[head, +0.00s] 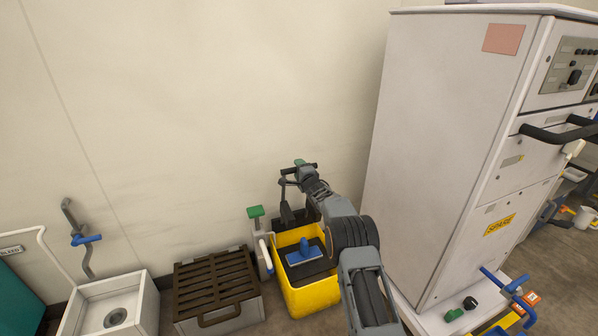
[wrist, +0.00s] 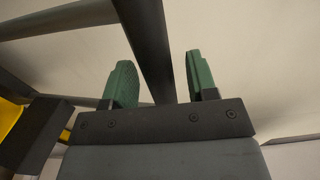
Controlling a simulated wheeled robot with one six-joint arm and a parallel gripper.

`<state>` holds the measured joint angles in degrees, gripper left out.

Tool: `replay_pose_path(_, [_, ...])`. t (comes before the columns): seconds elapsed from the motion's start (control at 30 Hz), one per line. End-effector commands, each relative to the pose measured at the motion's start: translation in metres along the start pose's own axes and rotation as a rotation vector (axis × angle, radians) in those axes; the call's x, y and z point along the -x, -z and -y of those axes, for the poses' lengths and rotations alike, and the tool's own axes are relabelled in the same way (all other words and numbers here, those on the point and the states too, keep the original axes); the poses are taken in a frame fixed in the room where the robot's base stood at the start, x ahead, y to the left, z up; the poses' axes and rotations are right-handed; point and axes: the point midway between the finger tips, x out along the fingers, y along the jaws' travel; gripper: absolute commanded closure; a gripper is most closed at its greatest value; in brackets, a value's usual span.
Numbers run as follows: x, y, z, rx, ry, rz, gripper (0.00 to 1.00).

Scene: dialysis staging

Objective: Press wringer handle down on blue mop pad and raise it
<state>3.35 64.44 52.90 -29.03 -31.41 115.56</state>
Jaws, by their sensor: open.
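The blue mop pad (head: 303,252) lies on a dark plate in the yellow bucket (head: 312,298). The dark wringer (head: 287,213) stands at the bucket's back, by the wall, and its handle (head: 284,181) rises from it. My gripper (head: 300,164) is above the wringer, at the handle's top. In the wrist view, the green fingertips (wrist: 158,82) are open, with a dark bar (wrist: 147,40), seemingly part of the handle, running between them. I cannot tell whether they touch it. The yellow bucket also shows at the left edge (wrist: 9,117).
A white post with a green top (head: 255,212) stands just left of the bucket. Further left are a slatted brown-topped crate (head: 215,285) and a white sink (head: 112,308) with a blue-handled tap. A tall white cabinet (head: 450,150) stands close on the right. The wall is close behind.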

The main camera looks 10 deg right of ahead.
Motion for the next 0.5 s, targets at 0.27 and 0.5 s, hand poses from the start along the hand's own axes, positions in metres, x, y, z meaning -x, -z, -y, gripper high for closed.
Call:
replay_pose_path(0.27, [-0.0035,-0.0001,0.0001,0.0,0.0,-0.001,0.47])
replay_pose_path(0.5, [-0.0034,0.0,0.0001,0.0,0.0,-0.001,0.52])
